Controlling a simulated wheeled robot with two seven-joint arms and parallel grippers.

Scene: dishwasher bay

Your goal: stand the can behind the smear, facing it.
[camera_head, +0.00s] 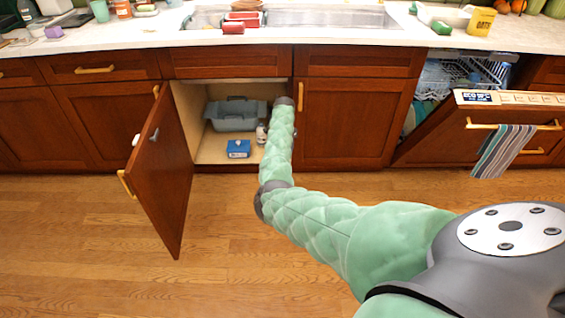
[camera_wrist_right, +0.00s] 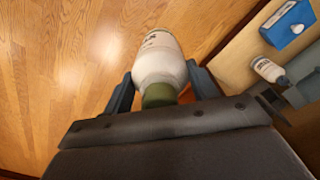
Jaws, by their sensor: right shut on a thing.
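In the right wrist view, the can (camera_wrist_right: 158,62) has a rounded white body with dark print and a green end. My right gripper (camera_wrist_right: 158,82) is shut on it, with one dark finger on each side. The green end points towards the wrist, and wood floor shows beyond the can. In the head view my right arm reaches to the open cabinet under the sink, and its gripper and the can are hidden there. I cannot make out the smear in either view. My left gripper is not in view.
The cabinet door (camera_head: 160,170) stands open on the left. Inside are a grey-blue caddy (camera_head: 236,115), a blue box (camera_head: 238,148) and a small white bottle (camera_head: 261,133). The dishwasher door (camera_head: 485,125) is partly open on the right. Floor (camera_head: 90,230) in front is clear.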

